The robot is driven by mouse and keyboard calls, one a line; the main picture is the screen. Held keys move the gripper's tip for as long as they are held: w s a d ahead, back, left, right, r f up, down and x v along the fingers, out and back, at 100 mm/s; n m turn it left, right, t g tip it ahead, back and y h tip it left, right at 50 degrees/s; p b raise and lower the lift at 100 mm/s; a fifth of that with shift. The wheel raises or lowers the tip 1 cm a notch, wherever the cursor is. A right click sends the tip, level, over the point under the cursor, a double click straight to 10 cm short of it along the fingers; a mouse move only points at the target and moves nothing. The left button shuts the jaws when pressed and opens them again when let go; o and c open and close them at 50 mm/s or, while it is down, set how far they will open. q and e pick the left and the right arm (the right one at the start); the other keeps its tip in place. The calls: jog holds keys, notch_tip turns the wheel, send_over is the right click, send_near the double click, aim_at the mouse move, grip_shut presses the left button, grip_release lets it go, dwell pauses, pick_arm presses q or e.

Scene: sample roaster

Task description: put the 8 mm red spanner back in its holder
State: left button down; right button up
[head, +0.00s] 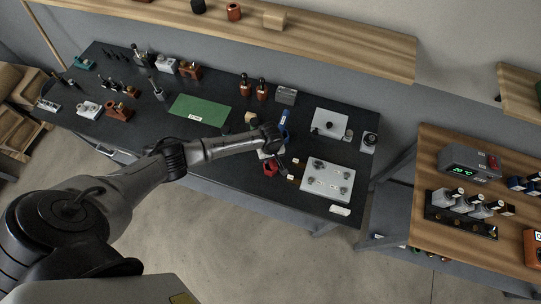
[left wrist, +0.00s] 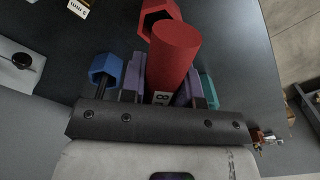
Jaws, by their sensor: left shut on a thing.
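The red spanner (left wrist: 175,52) fills the middle of the left wrist view, its thick round shaft towards the camera and its six-sided end beyond. A small white label with an 8 shows at its near end. My left gripper (left wrist: 162,88) is shut on it, with purple pieces on both sides of the shaft. In the head view my left gripper (head: 275,150) is low over the dark bench, with a red piece (head: 270,168) just below it. A blue six-sided piece (left wrist: 105,68) and a teal piece (left wrist: 208,92) flank the gripper. I cannot make out the holder. My right gripper is out of view.
A white plate with knobs (head: 328,180) lies right of the gripper, and another white plate (head: 331,123) behind. A blue item (head: 284,118) is close behind the gripper. A green mat (head: 199,109) lies left. The bench's front edge is near.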

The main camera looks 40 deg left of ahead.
pick_arm(q)
jog(key=shift+f, duration=0.25)
jog(key=c, duration=0.8)
grip_release()
jog(key=shift+r, duration=0.1)
notch_tip(320, 180, up, 14)
jog(key=shift+f, duration=0.15)
